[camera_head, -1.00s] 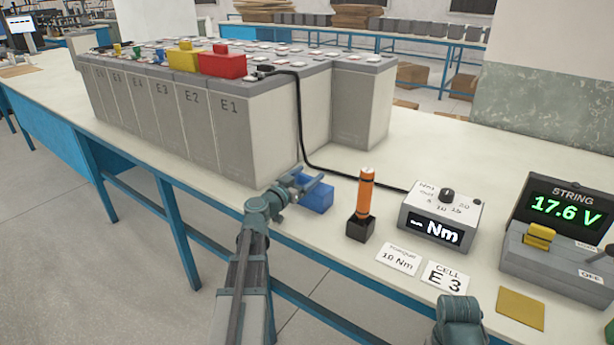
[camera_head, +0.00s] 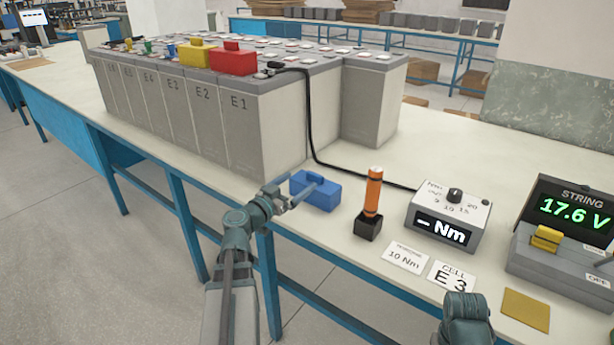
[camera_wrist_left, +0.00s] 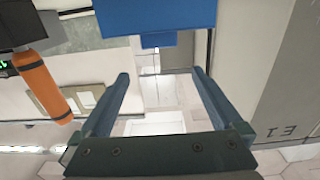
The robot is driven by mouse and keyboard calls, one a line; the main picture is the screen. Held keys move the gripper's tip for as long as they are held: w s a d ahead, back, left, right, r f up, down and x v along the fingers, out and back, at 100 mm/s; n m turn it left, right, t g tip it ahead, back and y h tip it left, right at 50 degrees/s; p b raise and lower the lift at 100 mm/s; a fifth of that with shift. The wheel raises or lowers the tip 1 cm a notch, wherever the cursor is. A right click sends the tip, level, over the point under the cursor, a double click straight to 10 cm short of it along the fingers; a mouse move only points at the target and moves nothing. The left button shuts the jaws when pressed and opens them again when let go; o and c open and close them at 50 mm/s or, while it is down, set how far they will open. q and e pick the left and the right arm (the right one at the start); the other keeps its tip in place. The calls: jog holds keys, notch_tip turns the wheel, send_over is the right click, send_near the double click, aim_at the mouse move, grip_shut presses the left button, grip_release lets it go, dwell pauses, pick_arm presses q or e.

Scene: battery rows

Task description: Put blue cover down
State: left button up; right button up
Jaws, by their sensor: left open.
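The blue cover (camera_head: 323,198) rests on the bench top near its front edge, between the battery block and the orange-handled tool. It also shows at the top of the left wrist view (camera_wrist_left: 155,16), beyond the fingertips. My left gripper (camera_head: 294,191) is open and empty, just in front and to the left of the cover. In the left wrist view, its spread fingers (camera_wrist_left: 160,74) have a gap between them and the cover. Part of my right arm shows at the bottom right in the head view; its fingers are out of sight.
The orange tool (camera_head: 373,192) stands in a black holder right of the cover. The torque box (camera_head: 448,222), cards and string meter (camera_head: 566,245) lie farther right. Grey batteries (camera_head: 275,125) stand behind, with a red cover (camera_head: 233,62), a yellow cover (camera_head: 195,55) and a black cable.

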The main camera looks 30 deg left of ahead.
pick_arm(q)
jog(key=shift+s+a, duration=0.1)
jog(key=shift+s, duration=1.1)
